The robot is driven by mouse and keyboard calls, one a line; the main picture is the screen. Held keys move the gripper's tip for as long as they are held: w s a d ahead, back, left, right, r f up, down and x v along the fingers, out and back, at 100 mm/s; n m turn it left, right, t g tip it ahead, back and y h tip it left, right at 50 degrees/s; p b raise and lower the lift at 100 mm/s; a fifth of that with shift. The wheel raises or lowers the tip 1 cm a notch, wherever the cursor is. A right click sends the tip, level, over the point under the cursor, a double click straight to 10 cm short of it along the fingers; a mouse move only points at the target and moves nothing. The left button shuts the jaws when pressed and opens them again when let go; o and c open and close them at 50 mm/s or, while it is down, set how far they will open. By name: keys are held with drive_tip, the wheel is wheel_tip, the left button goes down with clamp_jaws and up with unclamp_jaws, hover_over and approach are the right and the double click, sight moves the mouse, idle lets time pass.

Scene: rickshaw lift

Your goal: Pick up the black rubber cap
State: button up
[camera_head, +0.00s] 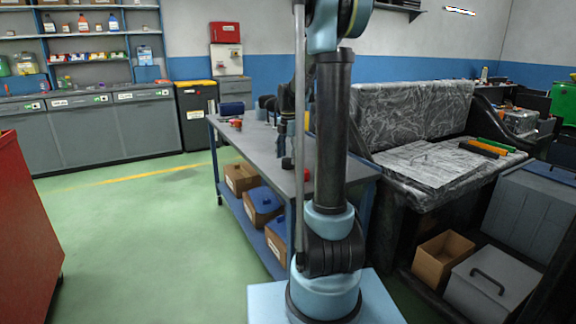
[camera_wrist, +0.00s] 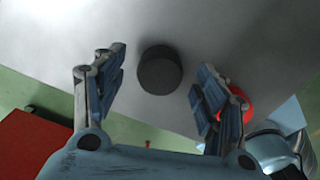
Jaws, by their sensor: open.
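The black rubber cap (camera_wrist: 160,71) is a short dark cylinder on the grey table top in the wrist view. My gripper (camera_wrist: 162,60) is open, with one finger on each side of the cap and a visible gap to both. The height of the fingertips above the cap is hard to tell. In the head view a small dark piece on the workbench (camera_head: 258,141) looks like the cap (camera_head: 287,163). There my arm hides part of the bench and most of the gripper.
A round red thing (camera_wrist: 236,104) lies close behind the right finger. Other small tools lie toward the bench's far end, near a dark blue container (camera_head: 231,109). Cardboard boxes (camera_head: 241,178) stand on the lower shelf. A plastic-covered seat (camera_head: 425,160) stands right of the bench.

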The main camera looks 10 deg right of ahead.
sight(289, 159)
drive_tip(key=shift+f, duration=1.15)
drive_tip(key=c, duration=1)
drive_tip(key=shift+r, duration=0.1)
wheel_tip(289, 159, up, 10)
drive_tip(key=shift+f, duration=0.1)
